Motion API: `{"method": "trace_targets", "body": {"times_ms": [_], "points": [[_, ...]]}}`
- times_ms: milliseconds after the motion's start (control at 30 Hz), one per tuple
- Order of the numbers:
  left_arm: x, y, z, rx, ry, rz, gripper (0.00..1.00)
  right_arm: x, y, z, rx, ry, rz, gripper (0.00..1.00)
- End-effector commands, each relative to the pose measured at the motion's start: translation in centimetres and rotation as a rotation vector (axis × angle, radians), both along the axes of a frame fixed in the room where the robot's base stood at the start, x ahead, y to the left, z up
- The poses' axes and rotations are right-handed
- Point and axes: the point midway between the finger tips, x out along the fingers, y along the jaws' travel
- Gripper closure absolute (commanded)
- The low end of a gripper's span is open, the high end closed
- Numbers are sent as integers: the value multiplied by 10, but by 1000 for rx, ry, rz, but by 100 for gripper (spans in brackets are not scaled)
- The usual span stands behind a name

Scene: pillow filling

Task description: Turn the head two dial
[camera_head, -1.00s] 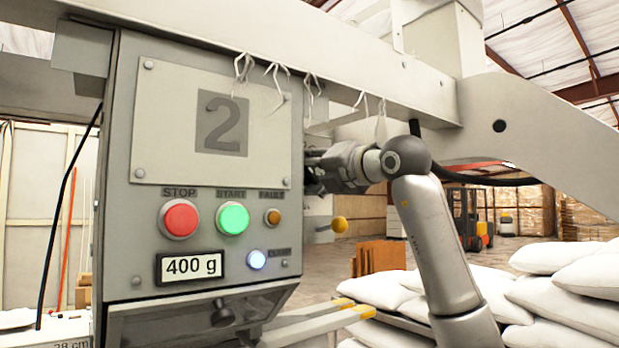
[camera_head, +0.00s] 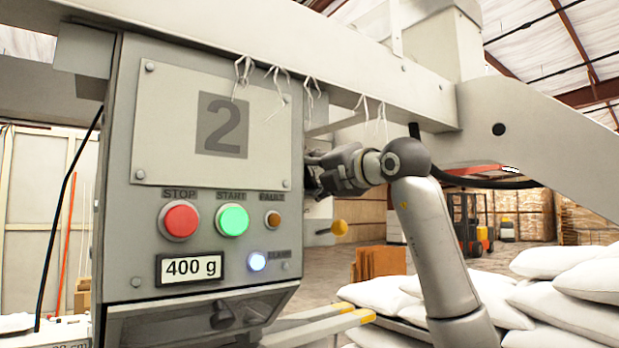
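The head two panel (camera_head: 150,215) is a grey box with a large "2" plate (camera_head: 222,124). It carries a red STOP button (camera_head: 179,220), a green START button (camera_head: 232,219), a small orange FAULT light (camera_head: 273,219), a lit lamp (camera_head: 257,262) and a "400 g" display (camera_head: 190,268). No dial shows clearly; any dial on the panel's right side is hidden. My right gripper (camera_head: 318,172) is at the panel's right edge, beside the plate. Its fingertips are partly hidden behind that edge, so its opening and grasp cannot be told. My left gripper is out of view.
A yellow-knobbed lever (camera_head: 338,228) sticks out below my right gripper. White sacks (camera_head: 570,300) are piled at the lower right. Yellow-tipped bars (camera_head: 330,325) lie under the panel.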

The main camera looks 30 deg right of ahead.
Motion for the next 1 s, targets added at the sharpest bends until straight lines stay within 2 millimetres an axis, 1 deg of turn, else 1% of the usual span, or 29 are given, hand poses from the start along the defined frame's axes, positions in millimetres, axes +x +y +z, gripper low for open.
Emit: {"method": "trace_targets", "body": {"times_ms": [33,133,167,433,567,667,733,1000], "points": [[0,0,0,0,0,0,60,0,-1,0,0,-1,-2,47],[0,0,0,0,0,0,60,0,-1,0,0,0,-1,34],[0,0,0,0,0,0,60,0,-1,0,0,0,-1,32],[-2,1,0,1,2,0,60,0,0,0,-1,0,0,32],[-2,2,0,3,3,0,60,-6,-1,0,-2,-1,1,32],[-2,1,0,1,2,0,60,-18,-2,1,-3,-3,-1,32],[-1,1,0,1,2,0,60,-30,-4,0,-3,-3,-3,32],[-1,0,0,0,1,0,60,-87,-8,1,-2,-3,-3,32]]}}
